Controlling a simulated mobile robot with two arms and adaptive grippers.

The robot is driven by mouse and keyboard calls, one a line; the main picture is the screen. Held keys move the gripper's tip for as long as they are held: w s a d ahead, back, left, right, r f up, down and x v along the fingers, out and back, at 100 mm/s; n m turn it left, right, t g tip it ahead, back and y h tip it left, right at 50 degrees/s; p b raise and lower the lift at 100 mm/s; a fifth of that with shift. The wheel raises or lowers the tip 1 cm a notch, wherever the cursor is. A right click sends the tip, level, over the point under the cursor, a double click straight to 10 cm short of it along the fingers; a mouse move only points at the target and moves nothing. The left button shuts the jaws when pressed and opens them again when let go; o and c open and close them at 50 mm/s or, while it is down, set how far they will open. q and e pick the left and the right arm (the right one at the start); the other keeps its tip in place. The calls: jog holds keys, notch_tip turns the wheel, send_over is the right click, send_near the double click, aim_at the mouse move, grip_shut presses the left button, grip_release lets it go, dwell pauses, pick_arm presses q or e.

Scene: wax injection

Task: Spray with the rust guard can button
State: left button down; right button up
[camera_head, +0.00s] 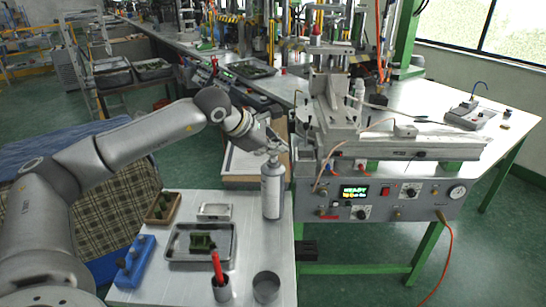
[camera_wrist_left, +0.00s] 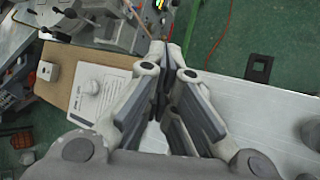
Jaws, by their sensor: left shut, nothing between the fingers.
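The rust guard can (camera_head: 272,192), a grey-white spray can, stands upright near the right edge of the small metal table. Its narrow top with the button (camera_head: 273,158) is partly covered by my left gripper (camera_head: 277,148). The gripper reaches in from the left and sits right at the top of the can; I cannot tell whether it touches the button. In the left wrist view my left gripper (camera_wrist_left: 172,52) has its fingers together and empty. The can is not clearly visible there. My right gripper is not in view.
The metal table (camera_head: 180,283) also holds a blue block (camera_head: 135,262), a tray with a green part (camera_head: 203,242), a cup with a red-handled tool (camera_head: 220,289) and an empty round tin (camera_head: 266,287). The wax injection machine (camera_head: 390,195) stands close on the right.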

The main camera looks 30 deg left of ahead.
pick_arm(q)
jog(key=shift+f, duration=0.1)
dwell(0.3)
jog(key=shift+r, duration=0.5)
jog(key=shift+r, duration=0.1)
notch_tip(320, 180, up, 6)
jog(key=p, duration=0.3)
jog(key=shift+p, duration=0.3)
dwell(1.6)
